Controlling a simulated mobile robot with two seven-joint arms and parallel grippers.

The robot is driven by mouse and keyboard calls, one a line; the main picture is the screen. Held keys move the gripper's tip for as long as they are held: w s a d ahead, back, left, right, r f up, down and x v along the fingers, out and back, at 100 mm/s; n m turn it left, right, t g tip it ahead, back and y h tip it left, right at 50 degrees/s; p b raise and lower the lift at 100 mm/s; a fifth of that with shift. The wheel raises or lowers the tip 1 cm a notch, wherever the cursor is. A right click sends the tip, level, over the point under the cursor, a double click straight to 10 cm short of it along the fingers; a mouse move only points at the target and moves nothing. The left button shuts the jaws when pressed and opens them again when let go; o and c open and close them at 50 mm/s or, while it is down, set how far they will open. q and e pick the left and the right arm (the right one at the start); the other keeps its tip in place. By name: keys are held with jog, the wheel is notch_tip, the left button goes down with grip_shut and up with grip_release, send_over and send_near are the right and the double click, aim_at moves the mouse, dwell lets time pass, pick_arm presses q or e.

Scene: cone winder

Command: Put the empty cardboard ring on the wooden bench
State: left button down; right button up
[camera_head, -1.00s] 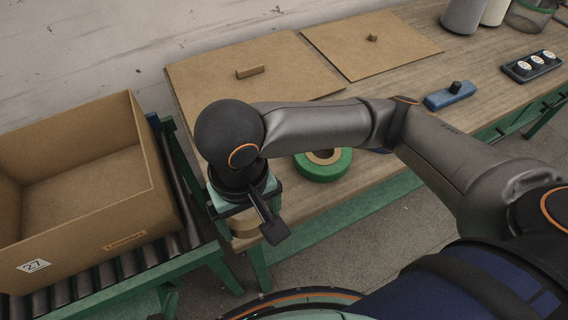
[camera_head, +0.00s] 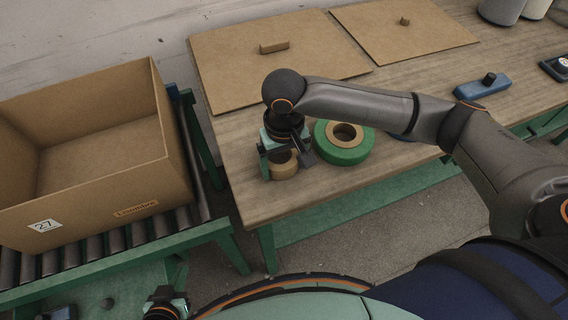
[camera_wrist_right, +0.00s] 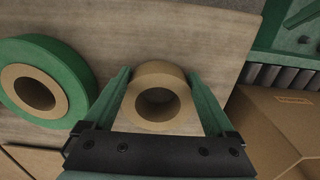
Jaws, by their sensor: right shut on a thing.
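The empty cardboard ring (camera_head: 285,172) is a plain tan ring. My right gripper (camera_head: 285,160) is shut on it from above, over the near left corner of the wooden bench (camera_head: 237,165). In the right wrist view the ring (camera_wrist_right: 172,77) sits between the two fingers, with its open hole facing the camera and bench wood around it. I cannot tell whether its underside touches the wood. My left gripper (camera_head: 165,302) is partly in view at the bottom left, away from the bench; its fingers are not clear.
A green-wound roll (camera_head: 357,153) with a cardboard core lies just right of the ring. A large open carton (camera_head: 95,195) stands on the roller conveyor (camera_head: 215,228) at left.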

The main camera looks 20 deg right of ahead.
jog(key=shift+f, duration=0.25)
jog(key=shift+f, duration=0.1)
jog(key=o, duration=1)
jog(key=shift+o, duration=0.2)
notch_tip(320, 180, up, 12)
jog(key=p, duration=0.1)
